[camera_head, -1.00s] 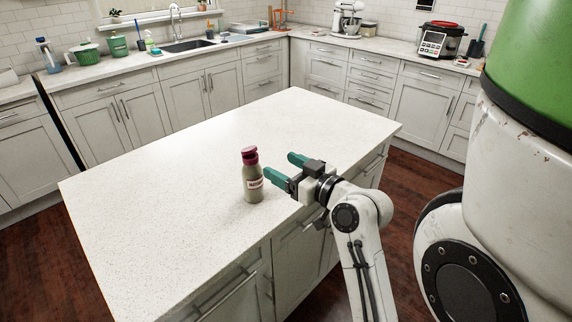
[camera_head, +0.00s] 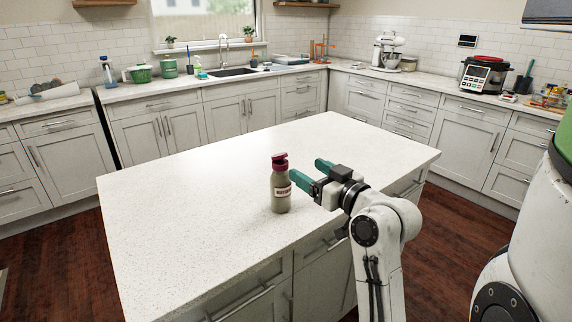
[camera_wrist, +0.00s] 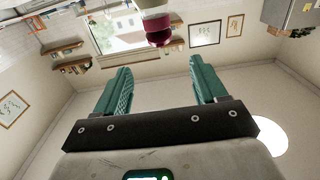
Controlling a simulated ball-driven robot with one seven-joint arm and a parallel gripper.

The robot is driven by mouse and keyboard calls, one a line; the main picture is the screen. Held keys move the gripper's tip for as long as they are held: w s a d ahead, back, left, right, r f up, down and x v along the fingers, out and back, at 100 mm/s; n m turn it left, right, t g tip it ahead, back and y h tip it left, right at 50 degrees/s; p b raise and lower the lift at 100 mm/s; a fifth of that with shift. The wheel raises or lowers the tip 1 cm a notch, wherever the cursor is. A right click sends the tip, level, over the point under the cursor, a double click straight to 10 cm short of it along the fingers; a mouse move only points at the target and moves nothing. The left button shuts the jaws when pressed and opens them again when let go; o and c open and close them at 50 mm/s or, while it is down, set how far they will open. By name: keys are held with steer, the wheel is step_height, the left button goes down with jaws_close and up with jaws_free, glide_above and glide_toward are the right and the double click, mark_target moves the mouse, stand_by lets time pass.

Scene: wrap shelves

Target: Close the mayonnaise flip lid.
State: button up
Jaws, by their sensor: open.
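The mayonnaise bottle (camera_head: 281,192) stands upright on the island counter. It has a grey-beige body, a pale label and a maroon flip lid (camera_head: 279,160). The lid's flap looks raised and tilted, with a gap under it. My gripper (camera_head: 308,169) is open and empty just right of the bottle's top, its teal fingers pointing left at about lid height. Whether a finger touches the bottle is unclear. In the wrist view the bottle (camera_wrist: 152,4) hangs in from the top edge, with its maroon lid (camera_wrist: 158,36) beyond the gap between the fingers (camera_wrist: 160,66).
The white island counter (camera_head: 200,210) is otherwise bare, with free room left of and behind the bottle. Its right edge runs below my arm. Wall counters with a sink (camera_head: 232,72), a stand mixer (camera_head: 388,50) and a red cooker (camera_head: 484,75) stand far back.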

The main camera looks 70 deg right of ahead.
mark_target(285, 155)
steer(key=b+x, duration=0.1)
steer(key=x, duration=0.8)
steer(key=shift+w+d, duration=0.2)
steer(key=shift+w, duration=0.15)
